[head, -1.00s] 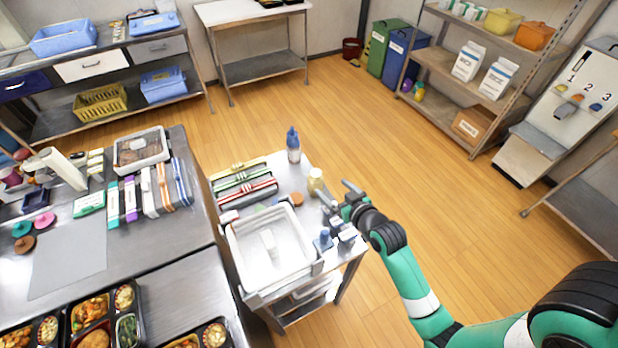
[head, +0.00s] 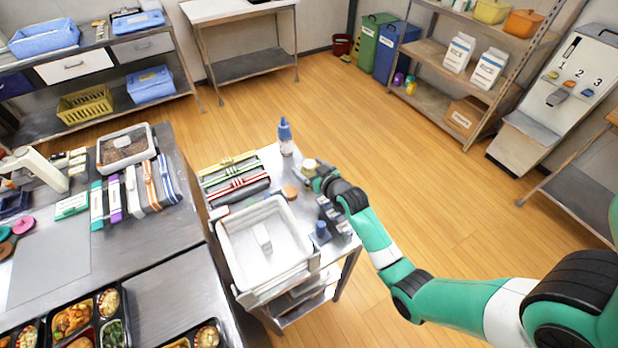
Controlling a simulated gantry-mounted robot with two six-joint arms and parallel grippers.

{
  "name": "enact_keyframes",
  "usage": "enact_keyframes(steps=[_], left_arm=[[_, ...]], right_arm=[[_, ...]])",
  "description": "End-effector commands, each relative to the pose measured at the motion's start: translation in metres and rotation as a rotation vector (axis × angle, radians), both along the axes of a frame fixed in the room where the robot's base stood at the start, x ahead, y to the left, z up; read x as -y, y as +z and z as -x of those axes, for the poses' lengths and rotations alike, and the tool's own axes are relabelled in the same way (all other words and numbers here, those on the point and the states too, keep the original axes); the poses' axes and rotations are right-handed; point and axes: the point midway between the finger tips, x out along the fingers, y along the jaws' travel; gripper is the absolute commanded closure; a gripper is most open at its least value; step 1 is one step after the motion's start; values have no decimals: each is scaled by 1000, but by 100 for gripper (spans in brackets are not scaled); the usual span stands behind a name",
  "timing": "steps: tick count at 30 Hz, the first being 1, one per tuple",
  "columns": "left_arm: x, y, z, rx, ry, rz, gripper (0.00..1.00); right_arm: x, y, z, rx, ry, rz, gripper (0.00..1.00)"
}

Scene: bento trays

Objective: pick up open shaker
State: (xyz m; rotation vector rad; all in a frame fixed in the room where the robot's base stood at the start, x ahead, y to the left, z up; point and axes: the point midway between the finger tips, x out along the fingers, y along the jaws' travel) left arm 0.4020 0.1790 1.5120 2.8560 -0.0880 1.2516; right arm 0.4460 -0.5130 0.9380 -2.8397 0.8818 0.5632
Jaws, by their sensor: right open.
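A small cream shaker (head: 309,165) stands near the right back edge of the small steel cart. Its lower part is partly hidden by my gripper, and I cannot make out whether its top is open. My right gripper (head: 314,178) is open and right at the shaker, with the arm coming in from the right. I cannot tell whether the fingers touch it. My left gripper is not in view.
A blue-capped bottle (head: 285,138) stands behind the shaker. A brown disc (head: 290,191), a white bin (head: 228,243) and dark blue-topped containers (head: 321,229) are also on the cart. Bento trays (head: 100,325) lie on the left counter. The floor beyond is clear.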

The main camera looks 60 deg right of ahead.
Motion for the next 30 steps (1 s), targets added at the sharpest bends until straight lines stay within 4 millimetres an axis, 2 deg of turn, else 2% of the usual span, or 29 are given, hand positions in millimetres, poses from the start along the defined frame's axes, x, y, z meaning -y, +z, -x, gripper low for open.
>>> enact_keyframes(steps=[5,20,30], left_arm=[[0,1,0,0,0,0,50],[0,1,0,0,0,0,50],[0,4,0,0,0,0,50]], right_arm=[[0,1,0,0,0,0,8],[0,0,0,-1,0,-1,98],[0,6,0,1,0,1,100]])
